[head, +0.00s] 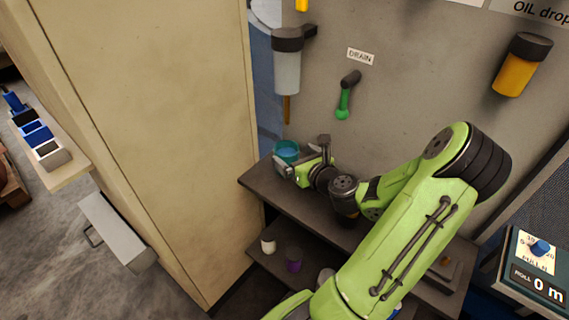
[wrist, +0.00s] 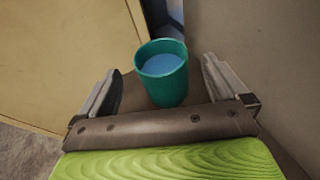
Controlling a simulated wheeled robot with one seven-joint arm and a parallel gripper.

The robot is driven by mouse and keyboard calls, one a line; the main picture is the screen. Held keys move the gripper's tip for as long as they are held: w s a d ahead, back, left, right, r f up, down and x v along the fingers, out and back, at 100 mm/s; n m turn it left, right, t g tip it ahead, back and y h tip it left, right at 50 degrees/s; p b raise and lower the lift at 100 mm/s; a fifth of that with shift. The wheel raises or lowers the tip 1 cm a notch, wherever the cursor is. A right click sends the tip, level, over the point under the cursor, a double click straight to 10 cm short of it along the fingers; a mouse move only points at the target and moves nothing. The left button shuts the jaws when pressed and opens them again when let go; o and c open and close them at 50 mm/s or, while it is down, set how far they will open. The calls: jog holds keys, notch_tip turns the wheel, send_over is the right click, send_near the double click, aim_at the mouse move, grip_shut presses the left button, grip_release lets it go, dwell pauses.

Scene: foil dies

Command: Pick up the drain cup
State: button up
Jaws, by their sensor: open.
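The drain cup is a teal cup (wrist: 163,88) with pale blue liquid in it. It stands upright on the dark upper shelf (head: 255,181), near the shelf's left end, and in the head view the cup (head: 286,151) is partly hidden by my gripper. My gripper (head: 296,166) is open at the cup. In the wrist view my gripper (wrist: 157,82) has one finger on each side of the cup, with a gap on both sides. The cup is between or just beyond the fingertips.
A tall beige cabinet (head: 150,130) stands close on the left. A grey wall (head: 410,80) with a filter bowl (head: 287,65), a green-handled drain valve (head: 345,98) and an amber bowl (head: 522,65) is behind. A lower shelf holds a white cup (head: 268,245) and a purple one (head: 293,260).

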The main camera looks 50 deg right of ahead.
aim_at(282, 145)
jog(key=b+x, duration=0.1)
jog(key=x, duration=0.4)
jog(key=shift+w+d, duration=0.1)
jog(key=shift+w, duration=0.15)
